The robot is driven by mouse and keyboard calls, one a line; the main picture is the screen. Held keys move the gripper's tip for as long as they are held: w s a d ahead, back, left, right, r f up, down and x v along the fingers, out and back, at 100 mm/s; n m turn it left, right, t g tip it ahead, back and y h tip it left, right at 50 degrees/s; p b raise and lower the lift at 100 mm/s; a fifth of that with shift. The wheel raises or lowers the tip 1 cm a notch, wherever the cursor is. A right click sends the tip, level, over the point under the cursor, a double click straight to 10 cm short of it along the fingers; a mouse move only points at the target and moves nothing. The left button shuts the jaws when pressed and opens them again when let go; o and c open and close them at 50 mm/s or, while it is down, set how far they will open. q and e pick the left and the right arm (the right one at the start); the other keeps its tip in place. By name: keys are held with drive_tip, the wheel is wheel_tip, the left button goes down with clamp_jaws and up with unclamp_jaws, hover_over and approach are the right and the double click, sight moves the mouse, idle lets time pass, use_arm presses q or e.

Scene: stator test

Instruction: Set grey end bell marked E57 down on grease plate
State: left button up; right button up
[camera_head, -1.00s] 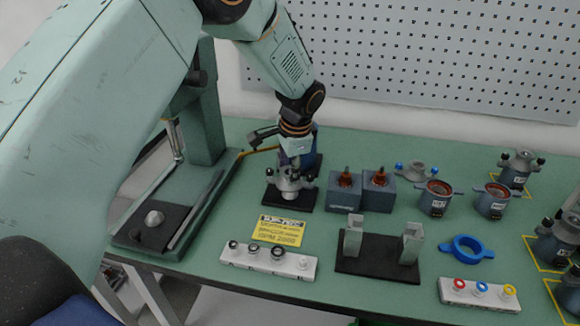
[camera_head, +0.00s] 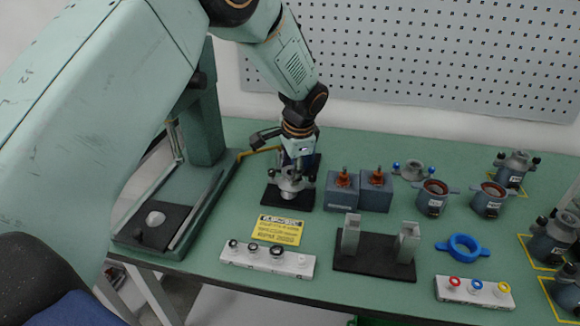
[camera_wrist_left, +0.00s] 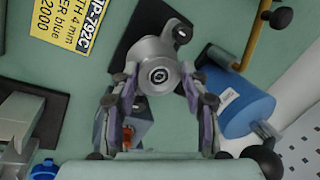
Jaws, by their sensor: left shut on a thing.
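The grey end bell (camera_head: 290,187) is a round metal piece with side ears, at the black grease plate (camera_head: 272,198) on the bench. In the left wrist view the end bell (camera_wrist_left: 158,72) shows its central bore and overlaps the dark plate (camera_wrist_left: 137,22). No E57 mark is readable. My left gripper (camera_head: 294,174) points down from above and is shut on the end bell; in the wrist view its fingers (camera_wrist_left: 161,88) flank it. I cannot tell whether the end bell touches the plate. My right gripper is not in view.
Two grey blocks with copper-coloured parts (camera_head: 342,190) stand just right of the plate. A blue cylinder (camera_wrist_left: 240,102) lies close to the gripper. A yellow sign (camera_head: 278,229) and white ring rack (camera_head: 268,257) are in front. A press (camera_head: 204,130) stands left.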

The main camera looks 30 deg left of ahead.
use_arm(q)
drive_tip(key=shift+a+f, duration=0.3)
drive_tip(key=shift+f, duration=0.05)
drive_tip(key=shift+f+b, duration=0.3)
drive_tip(key=shift+f, duration=0.1)
drive_tip(key=shift+a+f, duration=0.3)
drive_tip(key=shift+f, duration=0.2)
drive_tip(key=shift+d+r, duration=0.1)
drive_tip(key=shift+d+f, duration=0.1)
drive_tip(key=shift+f, duration=0.5)
